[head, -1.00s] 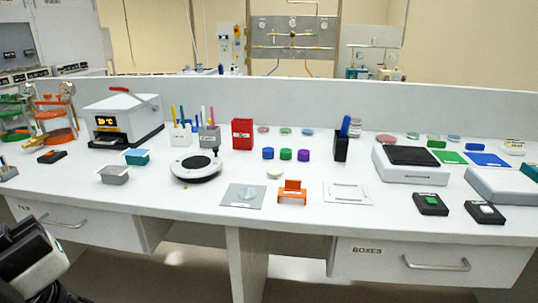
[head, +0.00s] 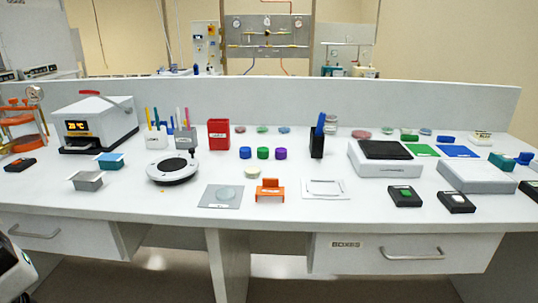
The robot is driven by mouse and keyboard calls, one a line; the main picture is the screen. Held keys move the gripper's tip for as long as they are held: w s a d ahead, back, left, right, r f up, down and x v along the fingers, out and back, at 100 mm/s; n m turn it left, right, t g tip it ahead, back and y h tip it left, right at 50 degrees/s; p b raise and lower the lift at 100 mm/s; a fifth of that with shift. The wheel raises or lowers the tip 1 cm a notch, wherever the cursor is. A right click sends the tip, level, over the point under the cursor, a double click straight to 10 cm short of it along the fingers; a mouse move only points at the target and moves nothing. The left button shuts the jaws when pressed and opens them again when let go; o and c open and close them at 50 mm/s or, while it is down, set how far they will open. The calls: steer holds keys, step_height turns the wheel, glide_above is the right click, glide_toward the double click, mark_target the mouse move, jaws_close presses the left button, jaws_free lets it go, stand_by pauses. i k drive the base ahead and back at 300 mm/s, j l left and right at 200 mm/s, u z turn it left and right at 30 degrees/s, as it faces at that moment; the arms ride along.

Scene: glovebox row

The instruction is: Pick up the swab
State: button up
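I cannot make out a swab for certain. Thin coloured sticks stand upright in a white labelled holder (head: 156,139) and in a grey holder (head: 186,140) at the back left of the bench. A blue stick or pen stands in a tall black holder (head: 317,145) right of centre. At this size I cannot tell whether any of these is the swab. Only a pale piece of my arm shows at the bottom left edge. My gripper's fingertips are not in view, and nothing held shows.
The bench (head: 120,205) has a clear front strip. A round white device (head: 172,168), a grey plate with a dish (head: 208,196), an orange stand (head: 270,192) and a balance-like box (head: 385,170) stand along it. Drawers (head: 400,255) lie below.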

mark_target(186, 109)
steer(key=i+j+u, duration=0.25)
steer(key=i, duration=0.4)
steer(key=i+j+u, duration=0.25)
steer(key=i, duration=0.45)
steer(key=l, duration=0.1)
